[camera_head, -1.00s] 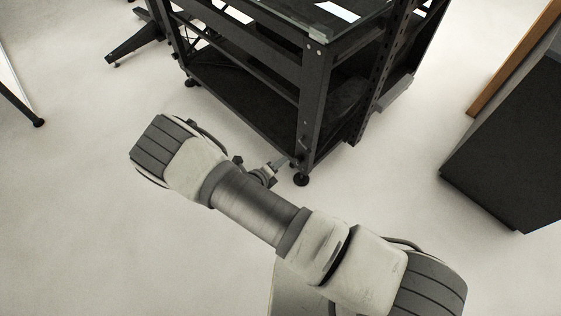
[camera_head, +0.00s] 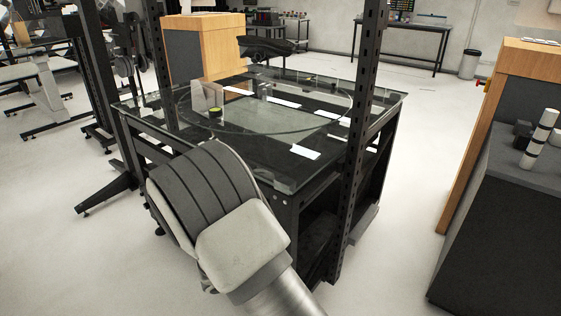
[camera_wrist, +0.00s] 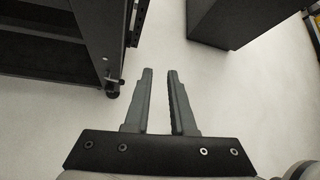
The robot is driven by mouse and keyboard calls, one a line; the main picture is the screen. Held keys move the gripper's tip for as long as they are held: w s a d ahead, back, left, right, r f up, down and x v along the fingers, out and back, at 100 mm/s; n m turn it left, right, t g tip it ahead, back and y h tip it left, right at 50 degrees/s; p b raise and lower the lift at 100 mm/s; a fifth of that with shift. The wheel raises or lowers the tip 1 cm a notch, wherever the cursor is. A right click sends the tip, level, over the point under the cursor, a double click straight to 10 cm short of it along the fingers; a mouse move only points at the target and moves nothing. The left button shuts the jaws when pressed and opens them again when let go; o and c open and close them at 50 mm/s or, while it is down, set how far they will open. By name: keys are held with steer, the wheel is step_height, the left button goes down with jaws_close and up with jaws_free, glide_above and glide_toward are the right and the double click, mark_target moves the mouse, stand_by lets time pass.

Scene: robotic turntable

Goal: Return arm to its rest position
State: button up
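My arm (camera_head: 230,225) fills the lower middle of the head view, a grey and white joint raised in front of the glass-topped turntable table (camera_head: 290,183). My gripper is hidden in the head view. In the wrist view my gripper (camera_wrist: 159,72) has its two fingers apart with a narrow gap between them. Nothing is between the fingers, and bare floor shows beyond them. The table's black leg and lower shelf (camera_wrist: 55,50) are to the left of the fingers, apart from them.
A dark cabinet with a wooden side (camera_head: 470,160) stands at the right. Black uprights (camera_head: 362,120) rise from the table. A wooden box (camera_head: 195,52) stands behind it. Pale floor (camera_head: 405,200) is clear between table and cabinet. A dark cabinet (camera_wrist: 235,22) also shows in the wrist view.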

steer(key=s+d+r+m+g+y, duration=0.1)
steer(key=s+d+r+m+g, duration=0.1)
steer(key=s+d+r+m, duration=0.4)
steer(key=s+d+r+m+g+y, duration=0.15)
steer(key=d+r+m, duration=0.35)
steer(key=r+m, duration=0.6)
steer(key=s+d+r+m+t+y, duration=0.3)
steer(key=s+r+m+y, duration=0.2)
steer(key=s+r+m, duration=0.8)
step_height(320, 180, up, 21)
steer(key=s+p, duration=0.1)
steer(key=p, duration=2)
steer(key=shift+a, duration=0.2)
